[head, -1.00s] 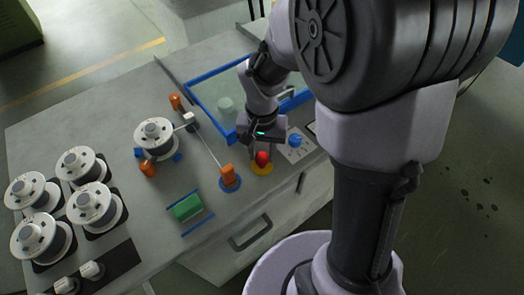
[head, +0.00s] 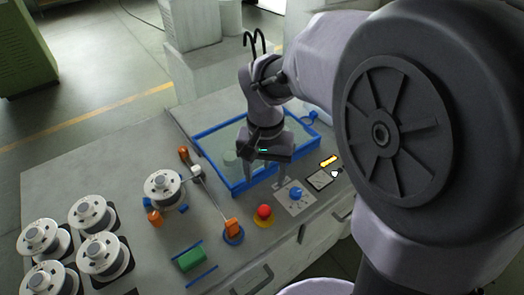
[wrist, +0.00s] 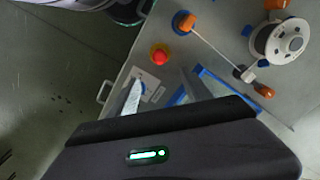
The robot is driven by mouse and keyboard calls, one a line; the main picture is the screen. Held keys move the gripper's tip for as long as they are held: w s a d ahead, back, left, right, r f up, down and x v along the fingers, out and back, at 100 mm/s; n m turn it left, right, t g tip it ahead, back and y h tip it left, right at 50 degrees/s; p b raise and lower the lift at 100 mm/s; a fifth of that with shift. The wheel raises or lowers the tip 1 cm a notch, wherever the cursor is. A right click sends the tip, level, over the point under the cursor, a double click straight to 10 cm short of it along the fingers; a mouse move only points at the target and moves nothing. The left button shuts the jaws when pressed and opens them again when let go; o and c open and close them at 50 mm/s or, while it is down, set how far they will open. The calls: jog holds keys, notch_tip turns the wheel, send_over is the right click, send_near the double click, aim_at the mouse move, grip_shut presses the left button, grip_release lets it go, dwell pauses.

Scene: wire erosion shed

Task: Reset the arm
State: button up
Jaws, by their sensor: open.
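My gripper (head: 262,186) is open and empty. In the head view it hangs above the bench, in front of the blue-framed glass tank (head: 240,187), between the tank and the red button. The red button (head: 264,212) on its yellow base stands clear of the fingers. The control plate with a blue knob (head: 295,195) lies to the right of the gripper. In the wrist view, the fingers (wrist: 165,98) point toward the bench, and the red button (wrist: 159,55) shows beyond them, apart from them. The wrist housing hides much of the lower picture.
Several wire spools (head: 95,254) stand at the bench's left, and one spool (head: 164,187) sits near the orange rollers. A wire runs to an orange guide (head: 232,226). A green block (head: 192,259) lies between blue strips. A yellow-lit item (head: 329,161) is at the right.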

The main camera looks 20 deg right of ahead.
notch_tip(320, 180, up, 3)
jog(key=shift+r+p, duration=0.15)
jog(key=shift+p, duration=0.15)
jog(key=s+a+t+y+b, duration=0.1)
jog(key=s+a+t+b, duration=0.1)
jog(key=s, duration=0.4)
jog(key=s+a+f+n+t+y+b, duration=0.1)
jog(key=s+a+t+b, duration=0.1)
jog(key=s+b, duration=0.4)
jog(key=shift+s+f+t, duration=0.15)
jog(key=shift+s+t, duration=0.4)
jog(key=shift+t, duration=0.35)
